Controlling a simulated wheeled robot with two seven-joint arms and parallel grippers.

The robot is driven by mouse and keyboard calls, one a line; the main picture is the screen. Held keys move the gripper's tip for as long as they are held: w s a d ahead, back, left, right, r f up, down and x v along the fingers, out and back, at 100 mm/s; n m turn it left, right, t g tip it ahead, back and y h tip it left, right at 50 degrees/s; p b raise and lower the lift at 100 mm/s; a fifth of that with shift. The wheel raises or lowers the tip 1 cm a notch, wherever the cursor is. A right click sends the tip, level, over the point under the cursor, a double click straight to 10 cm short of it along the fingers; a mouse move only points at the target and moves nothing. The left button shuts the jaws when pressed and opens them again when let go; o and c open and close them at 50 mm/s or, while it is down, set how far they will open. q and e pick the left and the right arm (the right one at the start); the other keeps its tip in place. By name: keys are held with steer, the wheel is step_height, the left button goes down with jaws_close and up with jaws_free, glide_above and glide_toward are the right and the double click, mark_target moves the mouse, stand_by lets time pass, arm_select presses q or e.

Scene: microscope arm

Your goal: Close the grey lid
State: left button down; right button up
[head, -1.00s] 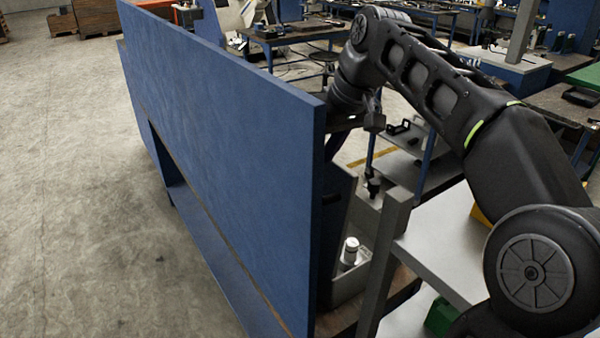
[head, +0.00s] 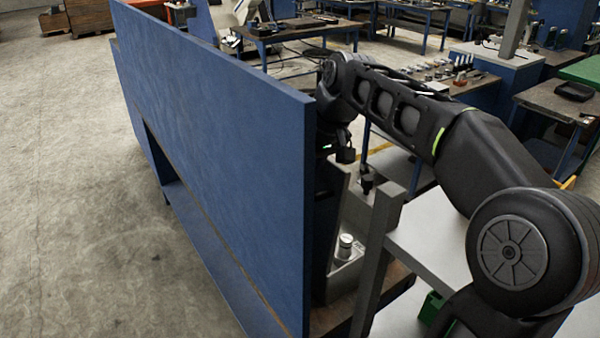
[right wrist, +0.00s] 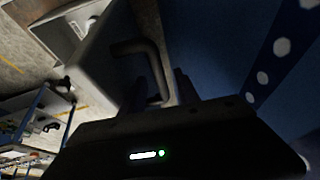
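The grey lid (right wrist: 97,62) shows in the right wrist view as a tilted grey panel with a dark bent handle (right wrist: 150,52). My right gripper (right wrist: 160,93) is in front of it there, its two dark fingers apart. The lower end of the handle reaches toward the space between the fingers; I cannot tell whether they touch it. In the head view the blue panel hides most of this gripper and much of the lid. A grey open box (head: 372,215) with a metal cylinder (head: 345,246) in it shows right of the panel. My left gripper is not in view.
The tall blue panel (head: 215,150) stands close beside my right wrist. Workbenches stand at the back. The floor at left is clear.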

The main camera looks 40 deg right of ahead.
steer(key=shift+f, duration=0.1)
jaws_close()
stand_by(0.3)
stand_by(1.1)
